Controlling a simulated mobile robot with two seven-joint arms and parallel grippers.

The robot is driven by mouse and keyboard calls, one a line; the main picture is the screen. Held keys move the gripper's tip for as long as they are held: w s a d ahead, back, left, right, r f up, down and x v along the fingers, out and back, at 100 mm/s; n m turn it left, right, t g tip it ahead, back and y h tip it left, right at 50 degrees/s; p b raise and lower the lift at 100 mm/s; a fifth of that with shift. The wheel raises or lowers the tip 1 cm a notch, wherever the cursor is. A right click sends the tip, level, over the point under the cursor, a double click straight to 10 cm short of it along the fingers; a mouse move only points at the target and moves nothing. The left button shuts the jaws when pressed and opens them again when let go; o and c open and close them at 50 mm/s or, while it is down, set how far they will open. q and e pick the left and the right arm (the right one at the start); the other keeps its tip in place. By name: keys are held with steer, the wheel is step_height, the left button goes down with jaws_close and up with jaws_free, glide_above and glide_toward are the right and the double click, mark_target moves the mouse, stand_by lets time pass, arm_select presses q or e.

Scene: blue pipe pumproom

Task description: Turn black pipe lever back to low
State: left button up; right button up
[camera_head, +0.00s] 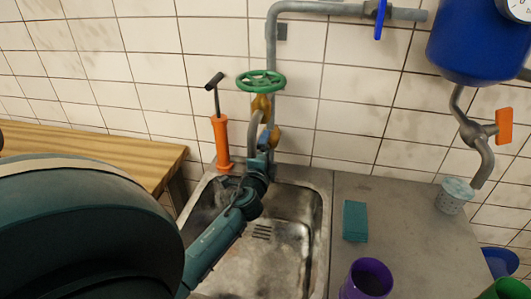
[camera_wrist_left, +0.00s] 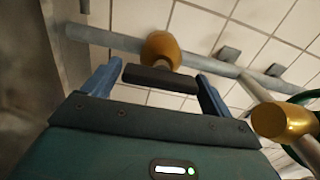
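The black lever (camera_wrist_left: 160,78) is a short dark bar in front of a brass-coloured fitting (camera_wrist_left: 160,48) on a grey pipe (camera_wrist_left: 105,38), in the left wrist view. My left gripper (camera_wrist_left: 156,75) has its two blue fingers apart, one near each end of the lever. I cannot tell whether either finger touches it. In the head view my left gripper (camera_head: 267,148) reaches over the sink to the pipework below the green handwheel (camera_head: 261,81). The lever is not clearly visible there, where the gripper covers part of the fittings. My right gripper is not in view.
A metal sink (camera_head: 322,225) lies below the arm. An orange hand pump (camera_head: 221,140) stands at its back left. On the counter are a teal block (camera_head: 355,221), a purple cup (camera_head: 369,279) and a grey strainer cup (camera_head: 451,200). A blue tank (camera_head: 475,45) hangs at upper right.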

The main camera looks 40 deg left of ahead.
arm_select(q)
steer(key=shift+o, duration=0.8)
steer(key=b+v, duration=0.2)
steer(key=v, duration=1.1)
steer(key=shift+s, duration=0.15)
